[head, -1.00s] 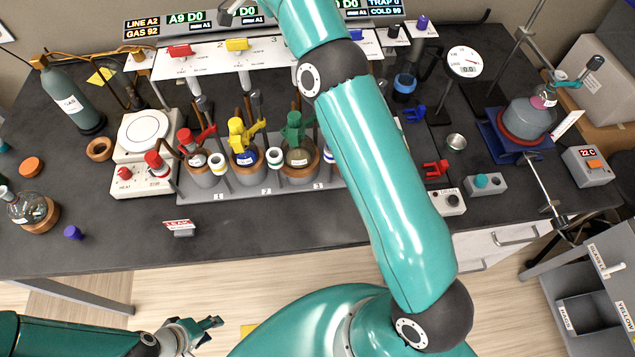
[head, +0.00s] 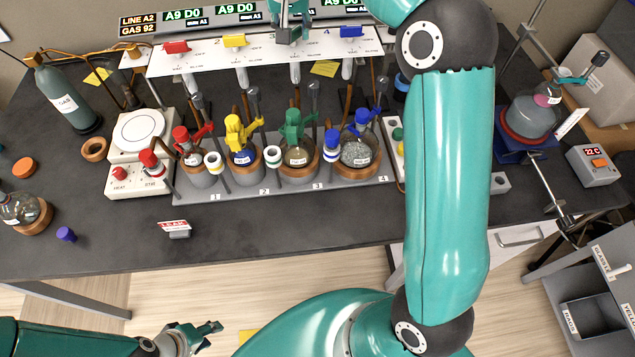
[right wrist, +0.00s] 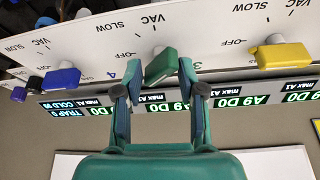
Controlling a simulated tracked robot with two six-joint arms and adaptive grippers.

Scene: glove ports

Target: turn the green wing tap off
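The green wing tap (right wrist: 160,65) sits on the white panel (right wrist: 110,50), between the blue and yellow taps. In the right wrist view its wing lies between the two fingertips of my right gripper (right wrist: 159,72). The fingers are apart, one on each side of it, with a gap on the left; contact on the right is unclear. In the head view my right gripper (head: 291,35) is over the panel and hides most of this tap. My left gripper (head: 210,331) is empty with its fingers apart, low in front of the bench.
On the panel are the red tap (head: 176,47), yellow tap (head: 234,41) and blue tap (head: 351,31). Below stand several clamped flasks on a grey rack (head: 240,190). A hotplate (head: 140,180) and gas cylinder (head: 68,95) are left. My right arm hides part of the bench's right side.

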